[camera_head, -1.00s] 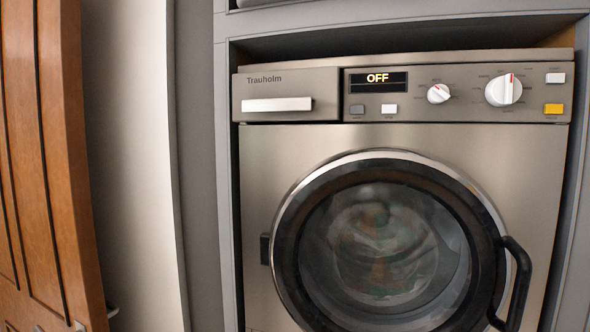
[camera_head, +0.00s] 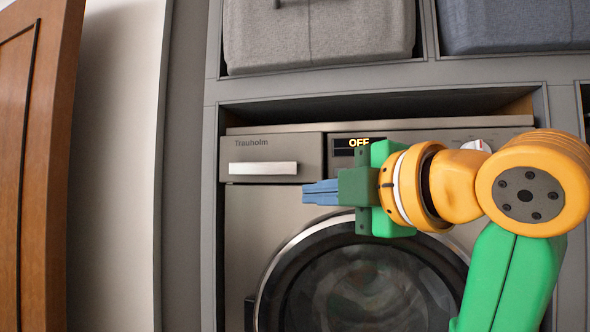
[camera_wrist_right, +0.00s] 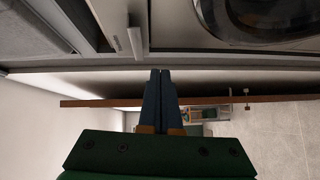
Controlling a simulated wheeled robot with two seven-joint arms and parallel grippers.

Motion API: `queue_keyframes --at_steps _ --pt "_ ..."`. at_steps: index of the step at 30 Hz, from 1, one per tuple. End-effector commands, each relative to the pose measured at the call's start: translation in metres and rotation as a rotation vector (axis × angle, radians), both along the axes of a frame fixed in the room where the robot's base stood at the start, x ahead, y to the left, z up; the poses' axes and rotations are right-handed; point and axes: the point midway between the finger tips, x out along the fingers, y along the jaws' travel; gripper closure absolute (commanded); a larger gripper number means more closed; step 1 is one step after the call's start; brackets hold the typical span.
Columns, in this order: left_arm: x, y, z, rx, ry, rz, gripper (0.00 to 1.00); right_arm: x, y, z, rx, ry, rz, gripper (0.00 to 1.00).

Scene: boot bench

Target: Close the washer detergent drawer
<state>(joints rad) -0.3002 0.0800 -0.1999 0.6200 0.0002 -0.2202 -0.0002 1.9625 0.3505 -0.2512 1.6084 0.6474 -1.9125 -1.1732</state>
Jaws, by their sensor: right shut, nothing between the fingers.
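The washer (camera_head: 245,230) has its detergent drawer (camera_head: 285,147) at the upper left, marked "Trauholm", with a pale bar handle (camera_head: 262,168). I cannot tell how far the drawer front stands out from the washer. In the right wrist view the drawer handle (camera_wrist_right: 136,42) shows left of the fingertips, apart from them. My right gripper (camera_head: 305,192) is shut and empty. Its blue fingers point left, just below and right of the handle in the head view; they also show in the right wrist view (camera_wrist_right: 160,72). My left gripper is out of view.
The round washer door (camera_head: 350,285) is shut below. My right arm covers much of the control panel. Grey (camera_head: 320,38) and blue (camera_head: 510,25) fabric bins sit above. A wooden door (camera_head: 40,170) stands at the left, with free room before the pale wall.

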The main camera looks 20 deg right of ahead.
Motion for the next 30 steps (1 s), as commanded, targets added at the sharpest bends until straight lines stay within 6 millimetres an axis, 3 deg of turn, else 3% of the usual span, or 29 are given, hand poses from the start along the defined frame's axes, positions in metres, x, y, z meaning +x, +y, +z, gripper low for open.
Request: queue_keyframes --at_steps 1,3,6,21,30 --pt "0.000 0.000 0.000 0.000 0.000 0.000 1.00 -0.016 -0.002 0.017 -0.024 -0.039 0.003 1.00" --pt "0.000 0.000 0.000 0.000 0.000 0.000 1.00 -0.028 -0.003 0.029 -0.050 -0.069 0.008 1.00" --pt "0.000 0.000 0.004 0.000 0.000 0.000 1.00 -0.028 -0.002 0.035 -0.062 -0.079 0.010 1.00" --pt "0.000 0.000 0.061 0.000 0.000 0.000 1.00 0.072 0.014 0.039 -0.058 -0.075 0.009 1.00" --pt "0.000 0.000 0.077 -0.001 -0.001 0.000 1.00 0.098 -0.006 0.034 -0.058 -0.079 0.009 1.00"
